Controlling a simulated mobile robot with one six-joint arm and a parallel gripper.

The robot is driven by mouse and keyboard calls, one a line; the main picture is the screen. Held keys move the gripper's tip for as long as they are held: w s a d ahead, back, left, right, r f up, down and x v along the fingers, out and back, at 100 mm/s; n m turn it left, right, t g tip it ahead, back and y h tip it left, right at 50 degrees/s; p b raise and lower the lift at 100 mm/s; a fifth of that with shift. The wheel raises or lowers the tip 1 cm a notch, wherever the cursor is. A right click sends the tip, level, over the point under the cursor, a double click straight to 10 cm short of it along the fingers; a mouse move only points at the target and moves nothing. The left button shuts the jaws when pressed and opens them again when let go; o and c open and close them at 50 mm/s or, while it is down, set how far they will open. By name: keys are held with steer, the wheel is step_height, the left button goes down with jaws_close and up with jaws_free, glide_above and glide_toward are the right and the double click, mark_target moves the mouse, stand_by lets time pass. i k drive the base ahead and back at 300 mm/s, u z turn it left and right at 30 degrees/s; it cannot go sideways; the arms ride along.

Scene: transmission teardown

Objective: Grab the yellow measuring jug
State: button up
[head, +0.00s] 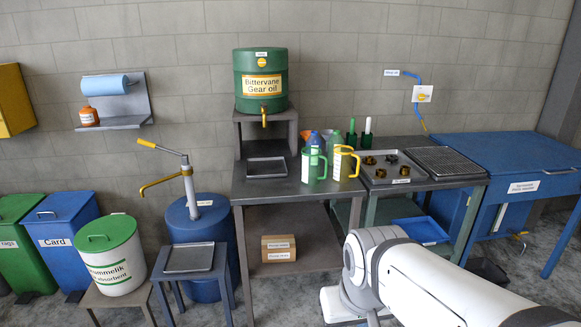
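The yellow measuring jug (346,163) stands upright on the grey workbench, near its front right edge. It has a pale body and a yellow rim and handle. A similar green measuring jug (314,165) stands close to its left. Blue and green bottles stand behind the jugs and are partly hidden by them. My white arm shows at the bottom right, in front of and below the bench. My gripper is out of view.
The grey bench (285,190) carries an empty drip tray (266,168) and a green gear oil drum (261,80) on a stand. To the right, another bench holds a tray of dark parts (392,167) and a grated tray (443,161). A blue drum with a pump (199,218) stands left.

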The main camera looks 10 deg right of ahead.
mark_target(344, 154)
steer(key=k, duration=1.3)
steer(key=z, duration=0.6)
steer(key=i, duration=1)
steer(key=z, duration=0.6)
steer(key=i, duration=1.85)
steer(key=u, duration=1.15)
steer(key=i, duration=0.9)
steer(key=u, duration=0.6)
steer(key=k, duration=0.95)
